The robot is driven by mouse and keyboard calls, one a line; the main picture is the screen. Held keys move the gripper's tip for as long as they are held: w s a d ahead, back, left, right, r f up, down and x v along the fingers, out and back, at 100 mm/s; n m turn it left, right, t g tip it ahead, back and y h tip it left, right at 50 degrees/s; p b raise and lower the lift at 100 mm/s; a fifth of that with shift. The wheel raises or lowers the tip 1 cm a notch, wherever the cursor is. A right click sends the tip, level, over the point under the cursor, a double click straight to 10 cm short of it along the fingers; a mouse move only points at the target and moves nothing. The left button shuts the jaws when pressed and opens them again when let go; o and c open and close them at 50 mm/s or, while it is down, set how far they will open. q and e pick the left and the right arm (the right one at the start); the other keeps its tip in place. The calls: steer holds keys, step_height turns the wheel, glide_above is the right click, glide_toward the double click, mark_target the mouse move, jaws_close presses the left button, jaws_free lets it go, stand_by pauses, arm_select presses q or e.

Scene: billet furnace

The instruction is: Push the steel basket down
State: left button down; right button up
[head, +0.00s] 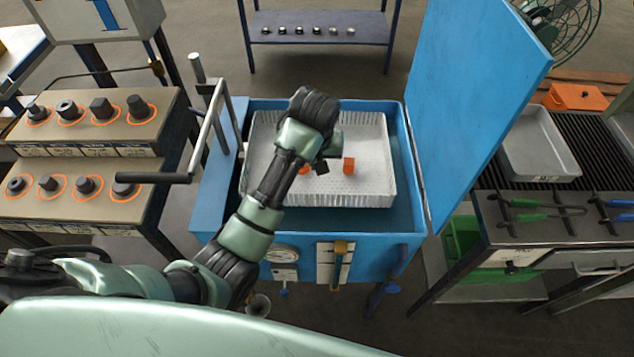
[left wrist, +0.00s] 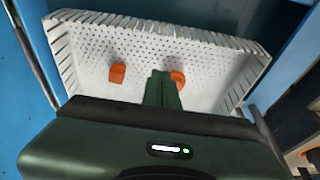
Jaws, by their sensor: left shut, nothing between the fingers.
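The steel basket (head: 374,185), a pale perforated tray with slotted walls, sits inside the open blue tank (head: 414,215). It also fills the upper part of the left wrist view (left wrist: 215,62). An orange cube (head: 349,165) and a second orange piece (head: 305,169) lie on its floor. My left gripper (head: 322,167) is over the basket, pointing down between the two pieces. Its fingers (left wrist: 164,88) are shut and empty. The fingers hide part of the second piece, and I cannot tell whether they touch the basket floor. My right gripper is not in view.
The blue lid (head: 475,90) stands open at the right. A grey bent handle (head: 205,130) rises at the tank's left side. Stepped stands with dark parts (head: 100,105) are at the left. A slatted bench with a grey tray (head: 540,145) and tongs is at the right.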

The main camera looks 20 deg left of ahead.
arm_select(q)
steer(key=p, duration=0.1)
glide_toward(317, 188)
steer(key=x, duration=0.5)
steer(key=shift+w, duration=0.1)
steer(key=shift+f, duration=0.65)
step_height(317, 188, down, 10)
steer(key=b, duration=0.5)
steer(key=shift+r, duration=0.3)
